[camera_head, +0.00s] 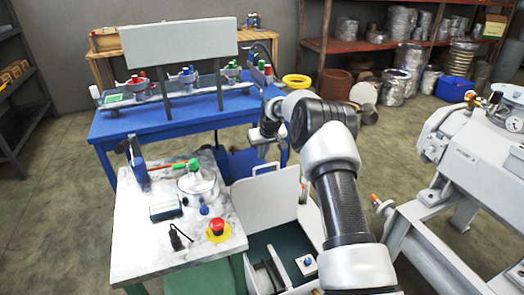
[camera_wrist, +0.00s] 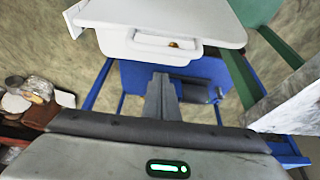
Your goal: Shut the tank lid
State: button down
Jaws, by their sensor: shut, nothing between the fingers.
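The tank (camera_head: 313,268) is a pale box with a dark green inside, low in the middle of the head view. Its white lid (camera_head: 264,205) stands open and upright at the far side of the box. In the wrist view the lid (camera_wrist: 190,12) is at the top, with a pale handle (camera_wrist: 150,47) along its edge. My gripper (camera_wrist: 161,78) is shut and empty. Its tips appear just below the handle in that picture, with no clear contact. In the head view my wrist is beyond the lid, and the fingertips cannot be made out.
A marble-topped table (camera_head: 135,235) with a red button (camera_head: 217,228) and a green-knobbed vessel (camera_head: 197,183) stands left of the tank. A blue workbench (camera_head: 140,122) is behind. A large grey machine (camera_head: 460,160) stands at right. Some floor is open between.

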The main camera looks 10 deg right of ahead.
jog(key=shift+s+d+f, duration=0.1)
jog(key=shift+s+d, duration=0.05)
jog(key=shift+s, duration=0.6)
jog(key=shift+s+d+f, duration=0.1)
jog(key=shift+s, duration=0.6)
jog(key=shift+s, duration=0.1)
